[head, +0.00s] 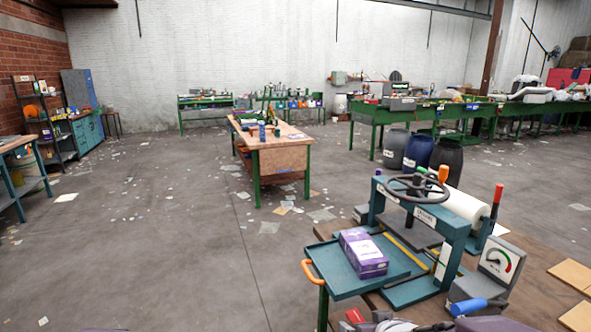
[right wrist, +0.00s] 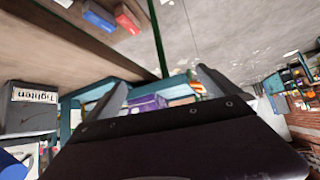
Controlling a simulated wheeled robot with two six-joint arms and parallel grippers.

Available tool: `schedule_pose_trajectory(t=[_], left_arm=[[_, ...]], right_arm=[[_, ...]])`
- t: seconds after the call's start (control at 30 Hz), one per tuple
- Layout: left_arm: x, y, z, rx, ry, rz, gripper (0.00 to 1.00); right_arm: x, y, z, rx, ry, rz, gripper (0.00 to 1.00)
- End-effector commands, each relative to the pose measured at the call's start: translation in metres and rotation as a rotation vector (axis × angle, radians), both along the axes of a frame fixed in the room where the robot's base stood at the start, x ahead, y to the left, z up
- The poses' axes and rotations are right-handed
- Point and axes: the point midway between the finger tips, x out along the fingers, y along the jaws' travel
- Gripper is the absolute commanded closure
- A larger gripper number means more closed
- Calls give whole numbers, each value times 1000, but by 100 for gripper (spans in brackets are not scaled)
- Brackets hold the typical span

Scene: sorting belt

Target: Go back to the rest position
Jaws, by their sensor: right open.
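My right gripper (right wrist: 163,88) shows in the right wrist view, its two dark fingers spread wide apart with nothing held between them. The purple box (right wrist: 147,102) shows beyond the gap between the fingers, apart from them. In the head view the purple box (head: 362,253) lies on the teal tray (head: 338,283) in front of the press. Neither gripper can be made out clearly in the head view. My left gripper is not in view.
A wooden workbench (head: 277,155) stands mid-room. Grey floor with scattered paper lies open to the left.

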Motion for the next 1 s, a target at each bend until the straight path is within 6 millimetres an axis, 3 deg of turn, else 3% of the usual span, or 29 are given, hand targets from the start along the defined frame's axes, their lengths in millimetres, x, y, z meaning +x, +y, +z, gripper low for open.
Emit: schedule_pose_trajectory(t=[0.2, 0.43, 0.5, 0.7, 0.83, 1.0], left_arm=[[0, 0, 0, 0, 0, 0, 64], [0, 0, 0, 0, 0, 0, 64], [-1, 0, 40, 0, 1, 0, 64], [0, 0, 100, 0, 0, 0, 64], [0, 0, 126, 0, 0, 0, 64], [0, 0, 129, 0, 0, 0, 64]], right_arm=[[-75, -8, -48, -13, 329, -82, 0], [-175, -4, -79, -2, 738, -93, 0], [-172, -5, -39, -7, 726, -87, 0], [-172, -5, 21, -9, 724, -87, 0], [-172, -5, 46, -9, 724, -87, 0], [-172, -5, 50, -9, 723, -87, 0]])
